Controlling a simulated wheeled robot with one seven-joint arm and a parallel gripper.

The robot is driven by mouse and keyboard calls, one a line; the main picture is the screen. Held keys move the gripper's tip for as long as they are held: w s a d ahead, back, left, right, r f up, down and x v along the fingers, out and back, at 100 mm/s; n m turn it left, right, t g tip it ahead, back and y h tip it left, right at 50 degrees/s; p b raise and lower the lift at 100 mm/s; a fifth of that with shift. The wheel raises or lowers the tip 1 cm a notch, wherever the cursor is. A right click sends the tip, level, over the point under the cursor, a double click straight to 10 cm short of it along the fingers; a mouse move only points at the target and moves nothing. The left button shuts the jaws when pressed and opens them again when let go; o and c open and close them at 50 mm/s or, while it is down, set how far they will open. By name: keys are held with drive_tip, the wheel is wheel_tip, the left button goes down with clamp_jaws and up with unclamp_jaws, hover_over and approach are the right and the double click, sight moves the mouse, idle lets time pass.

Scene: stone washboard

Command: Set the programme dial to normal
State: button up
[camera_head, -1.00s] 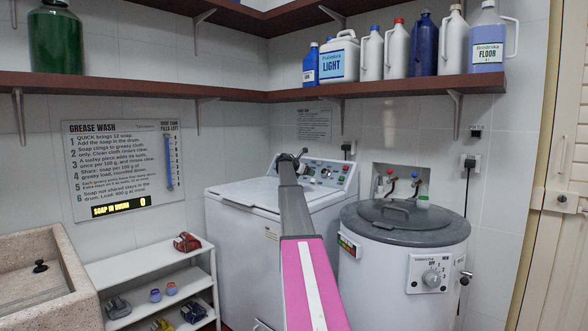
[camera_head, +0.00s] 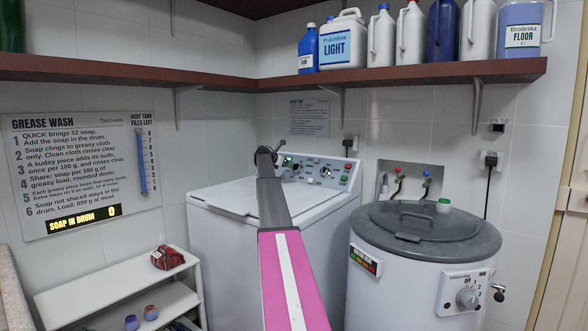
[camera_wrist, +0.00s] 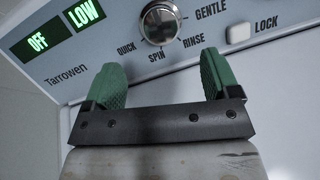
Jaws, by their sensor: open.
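The programme dial (camera_wrist: 160,22) is a round silver knob at the top of the wrist view, partly cut off by the frame edge. The words QUICK, SPIN, RINSE and GENTLE show around it; NORMAL is not in view, and I cannot tell its setting. My gripper (camera_wrist: 162,78) is open, its green finger pads apart and empty, below the dial in the wrist view and not around it. In the head view my gripper (camera_head: 266,155) is at the left end of the washing machine's control panel (camera_head: 312,172).
Beside the dial are lit OFF and LOW displays (camera_wrist: 62,32) and a LOCK button (camera_wrist: 238,33). The washing machine (camera_head: 225,250) has a flat white lid. A round grey-lidded tub (camera_head: 425,225) stands to its right. A shelf of bottles (camera_head: 400,72) runs above.

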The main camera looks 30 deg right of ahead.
sight(295, 167)
drive_tip(key=x, duration=0.9)
drive_tip(key=shift+w+d+f, duration=0.1)
drive_tip(key=shift+w+d, duration=0.05)
drive_tip(key=shift+c, duration=0.3)
drive_tip(key=c, duration=0.8)
